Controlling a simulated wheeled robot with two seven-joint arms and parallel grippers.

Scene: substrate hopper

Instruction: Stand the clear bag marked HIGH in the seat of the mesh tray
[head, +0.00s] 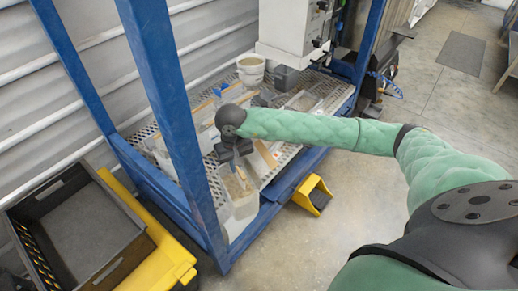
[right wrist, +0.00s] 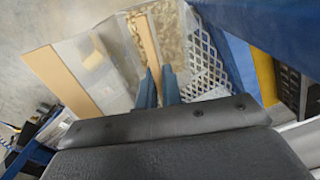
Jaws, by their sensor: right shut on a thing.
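My right gripper (head: 237,162) is shut on the top of a clear bag (head: 241,202) with pale, grainy contents and a tan strip. The bag hangs upright below the fingers at the front edge of the bench. In the right wrist view the gripper's blue fingers (right wrist: 158,88) close near the bag's tan strip (right wrist: 149,42); the grainy bag (right wrist: 172,35) lies beyond them. No HIGH mark is readable. A perforated metal mesh surface (head: 284,153) spans the blue frame and shows in the right wrist view (right wrist: 208,65). I cannot make out the seat. My left gripper is out of view.
A white bucket (head: 251,70) and several flat clear packs stand or lie on the mesh. Blue posts (head: 172,105) rise in front. A black crate (head: 82,235) is at lower left, a yellow step (head: 313,195) on the floor. The floor at right is clear.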

